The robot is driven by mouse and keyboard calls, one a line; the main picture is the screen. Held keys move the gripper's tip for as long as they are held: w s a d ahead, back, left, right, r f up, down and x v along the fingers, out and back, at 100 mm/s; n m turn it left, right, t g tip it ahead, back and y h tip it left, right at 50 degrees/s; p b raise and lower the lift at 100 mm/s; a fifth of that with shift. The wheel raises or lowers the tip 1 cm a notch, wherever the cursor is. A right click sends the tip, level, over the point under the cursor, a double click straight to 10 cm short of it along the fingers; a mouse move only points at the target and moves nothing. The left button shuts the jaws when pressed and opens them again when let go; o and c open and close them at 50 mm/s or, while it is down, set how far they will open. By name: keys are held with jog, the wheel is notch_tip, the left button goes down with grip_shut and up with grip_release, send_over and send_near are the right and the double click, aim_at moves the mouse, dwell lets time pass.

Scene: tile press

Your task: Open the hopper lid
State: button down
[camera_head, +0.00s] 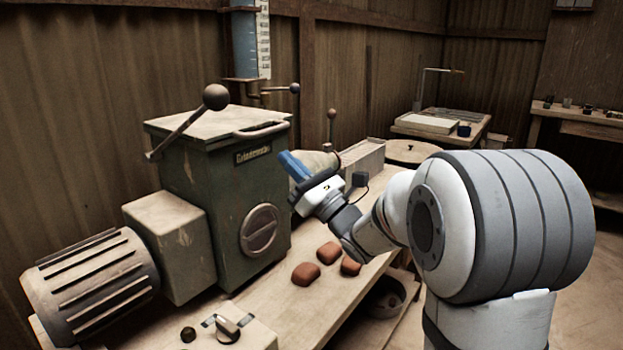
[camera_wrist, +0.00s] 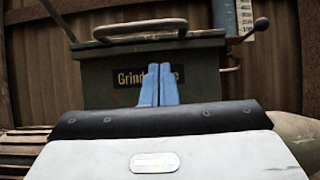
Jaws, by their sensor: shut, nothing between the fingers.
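The hopper lid (camera_head: 205,122) is a worn, pale flat plate lying closed on top of the dark green hopper (camera_head: 242,190). A curved bar handle (camera_head: 262,130) runs along its right edge. In the wrist view the handle (camera_wrist: 140,28) spans the upper left, above the hopper's dark label (camera_wrist: 128,78). My gripper (camera_head: 290,163), with blue fingers, is to the right of the hopper, lower than the handle and apart from it. In the wrist view my gripper's fingertips (camera_wrist: 158,68) are together and empty, in front of the label and below the handle.
A lever with a ball knob (camera_head: 215,97) rises beside the lid. A ribbed motor (camera_head: 90,280) stands at the lower left. Reddish clay lumps (camera_head: 306,273) lie on the bench (camera_head: 335,295). A blue water gauge (camera_head: 248,40) and thin pipe stand behind the hopper.

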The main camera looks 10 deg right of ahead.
jog(key=r, duration=0.3)
jog(key=shift+w+a+r, duration=0.15)
jog(key=shift+a+r, duration=0.05)
jog(key=shift+r, duration=0.1)
